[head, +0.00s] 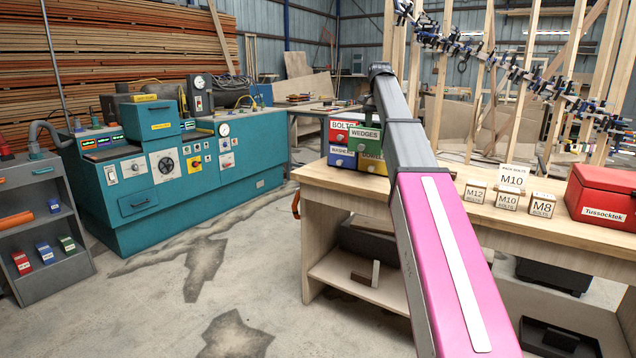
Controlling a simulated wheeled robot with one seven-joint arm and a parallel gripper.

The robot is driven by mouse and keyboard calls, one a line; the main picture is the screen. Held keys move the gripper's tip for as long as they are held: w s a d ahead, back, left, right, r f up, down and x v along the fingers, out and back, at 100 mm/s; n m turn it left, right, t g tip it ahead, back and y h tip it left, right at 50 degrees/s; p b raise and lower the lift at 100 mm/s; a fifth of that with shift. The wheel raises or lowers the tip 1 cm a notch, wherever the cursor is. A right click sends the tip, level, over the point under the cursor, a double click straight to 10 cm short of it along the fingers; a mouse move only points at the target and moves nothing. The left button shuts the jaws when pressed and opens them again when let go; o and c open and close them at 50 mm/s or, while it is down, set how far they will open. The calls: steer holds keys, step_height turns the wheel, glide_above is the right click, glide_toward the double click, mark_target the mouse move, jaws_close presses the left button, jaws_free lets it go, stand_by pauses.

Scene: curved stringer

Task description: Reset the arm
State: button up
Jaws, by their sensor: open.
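My arm (441,240) rises from the bottom of the head view, with a pink link and then a grey link. It slants up and to the left over the workbench (330,178). Its far end is a dark rounded joint (380,70) above the coloured drawer boxes. I cannot make out my gripper or its fingers in this view. Nothing is seen held by the arm.
Coloured drawer boxes (344,160) stand on the bench, left of my arm. Labelled bolt boxes (507,199) and a red toolbox (602,196) stand to the right. A teal machine (140,195) and a grey shelf cart (40,235) are at left. Open floor (200,310) lies between.

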steer(key=s+f+n, duration=0.1)
steer(key=s+f, duration=0.3)
steer(key=f, duration=0.8)
steer(key=s+a+f+n, duration=0.1)
steer(key=s+f, duration=0.3)
steer(key=f, duration=0.7)
steer(key=s+f+n, duration=0.1)
steer(key=s+f, duration=0.3)
steer(key=f, duration=0.8)
steer(key=s+a+f+n, duration=0.1)
steer(key=s+f+n, duration=0.2)
steer(key=s+f, duration=1.7)
steer(key=shift+s+a+f, duration=0.15)
steer(key=shift+s+f, duration=0.1)
steer(key=shift+s, duration=0.55)
